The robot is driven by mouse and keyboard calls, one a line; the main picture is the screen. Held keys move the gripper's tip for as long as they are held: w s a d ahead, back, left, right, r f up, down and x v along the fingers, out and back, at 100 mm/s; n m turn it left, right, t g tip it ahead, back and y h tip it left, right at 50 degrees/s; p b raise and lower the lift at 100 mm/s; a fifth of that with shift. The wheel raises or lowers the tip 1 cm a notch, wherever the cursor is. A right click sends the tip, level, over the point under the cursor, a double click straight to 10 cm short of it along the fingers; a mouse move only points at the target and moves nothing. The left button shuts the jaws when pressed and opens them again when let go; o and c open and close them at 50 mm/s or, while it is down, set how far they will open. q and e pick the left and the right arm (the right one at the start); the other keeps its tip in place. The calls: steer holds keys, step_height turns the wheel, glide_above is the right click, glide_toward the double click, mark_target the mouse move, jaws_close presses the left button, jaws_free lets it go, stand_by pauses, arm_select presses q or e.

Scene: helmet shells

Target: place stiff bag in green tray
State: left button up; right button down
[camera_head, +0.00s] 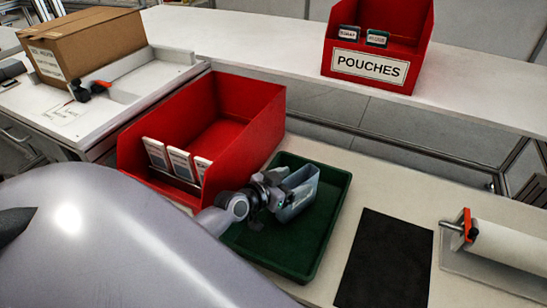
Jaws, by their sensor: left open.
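The green tray (327,238) lies on the light table in the middle of the view. My left arm also covers the tray's left part. My right gripper is out of view.
A red bin (262,112) with several white cards stands just behind and left of the tray. A black mat (385,262) and a white roll (505,246) lie to the right. A red POUCHES box (372,68) and a cardboard box (88,42) stand farther back.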

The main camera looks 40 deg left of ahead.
arm_select(q)
steer(key=p+v, duration=0.1)
steer(key=v, duration=1)
stand_by(0.3)
steer(key=s+d+f+g+p, duration=0.2)
steer(key=s+d+g+p, duration=0.2)
steer(key=s+d+p, duration=0.5)
steer(key=s+d, duration=0.2)
steer(key=d, duration=0.2)
steer(key=shift+m, duration=0.3)
steer(key=shift+f, duration=0.1)
